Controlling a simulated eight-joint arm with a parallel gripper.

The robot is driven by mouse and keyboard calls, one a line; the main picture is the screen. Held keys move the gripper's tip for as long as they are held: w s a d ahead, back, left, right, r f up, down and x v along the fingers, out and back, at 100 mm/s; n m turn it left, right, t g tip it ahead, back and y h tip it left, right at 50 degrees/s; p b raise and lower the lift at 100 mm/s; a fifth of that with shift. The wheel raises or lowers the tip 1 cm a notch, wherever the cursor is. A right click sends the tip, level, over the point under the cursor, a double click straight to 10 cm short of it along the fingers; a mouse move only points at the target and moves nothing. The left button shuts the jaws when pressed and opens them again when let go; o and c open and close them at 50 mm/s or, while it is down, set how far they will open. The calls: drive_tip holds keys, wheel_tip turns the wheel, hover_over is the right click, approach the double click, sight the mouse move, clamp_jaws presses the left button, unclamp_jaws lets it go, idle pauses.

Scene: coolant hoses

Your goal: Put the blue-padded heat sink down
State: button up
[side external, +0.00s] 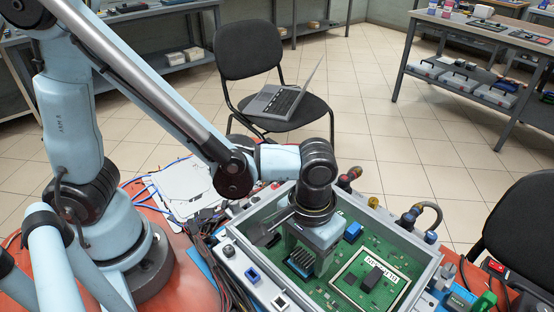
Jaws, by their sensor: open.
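My gripper (312,260) points down into a grey open-topped case (432,268) that holds a green circuit board (335,285). Its jaws are open, close over the board's left part. A dark finned block (299,264), which looks like a heat sink, is at the jaws, partly hidden by them. A small blue part (352,231) stands on the board to the right of my gripper.
A pale-framed section with a dark chip (372,279) lies at the board's right. Hose fittings (408,217) line the case's far right edge. Cables (205,240) and a white sheet (183,187) lie left on the red table. A chair with a laptop (275,101) stands behind.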

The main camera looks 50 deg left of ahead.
sight(306, 255)
wheel_tip(306, 255, up, 12)
drive_tip(key=w+a+t, duration=0.1)
drive_tip(key=a+t, duration=0.2)
drive_tip(key=a, duration=0.6)
drive_tip(key=w+a+m+t, duration=0.1)
drive_tip(key=a+t, duration=0.3)
drive_tip(key=a, duration=0.6)
drive_tip(key=shift+w+f, duration=0.25)
drive_tip(key=shift+w, duration=0.4)
